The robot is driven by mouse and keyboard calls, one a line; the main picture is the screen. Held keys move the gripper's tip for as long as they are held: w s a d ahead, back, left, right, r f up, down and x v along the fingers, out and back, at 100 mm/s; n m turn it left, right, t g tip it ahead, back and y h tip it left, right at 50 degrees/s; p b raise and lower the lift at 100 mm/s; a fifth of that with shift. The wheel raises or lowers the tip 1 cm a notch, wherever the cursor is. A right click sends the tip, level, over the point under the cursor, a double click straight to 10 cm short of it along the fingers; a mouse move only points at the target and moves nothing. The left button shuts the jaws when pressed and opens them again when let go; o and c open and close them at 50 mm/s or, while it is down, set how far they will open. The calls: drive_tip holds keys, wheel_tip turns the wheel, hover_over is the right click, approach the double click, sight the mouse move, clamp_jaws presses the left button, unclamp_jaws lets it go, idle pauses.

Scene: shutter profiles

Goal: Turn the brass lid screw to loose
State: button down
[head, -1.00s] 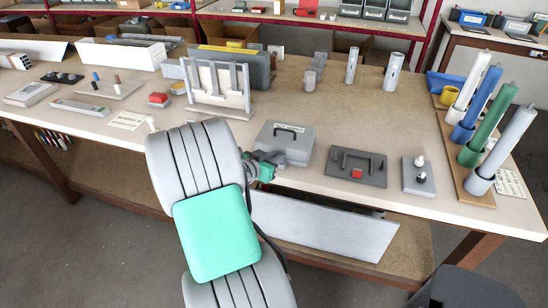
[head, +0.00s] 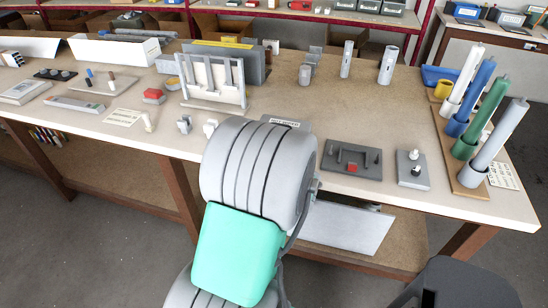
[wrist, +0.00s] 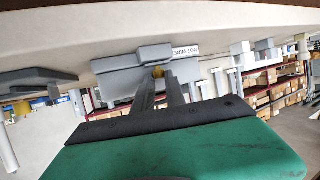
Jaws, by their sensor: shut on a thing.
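The grey box (wrist: 125,62) with a white label sits on the bench top in the wrist view. The brass lid screw (wrist: 158,72) is on the side of the box facing my gripper. My gripper (wrist: 161,80) has its two dark fingers closed on the screw, one finger on either side. The fingertips partly cover the screw, so its turn position cannot be read. In the head view my arm hides most of the box; only its far top edge with the label (head: 283,122) shows. The gripper is hidden there.
Right of the box lie a dark plate with a handle and red block (head: 352,162) and a grey plate with small knobs (head: 412,170). A rack with coloured tubes (head: 470,175) stands at the right end. A slotted stand (head: 213,82) is behind left.

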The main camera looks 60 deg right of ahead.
drive_tip(key=shift+s+f+n+b, duration=0.15)
drive_tip(key=shift+n+b, duration=0.15)
drive_tip(key=shift+b, duration=0.1)
drive_tip(key=c, duration=1.6)
unclamp_jaws()
drive_tip(key=shift+c, duration=0.2)
drive_tip(key=v, duration=0.7)
drive_tip(key=shift+s+a+b, duration=0.2)
drive_tip(key=shift+s+b, duration=0.15)
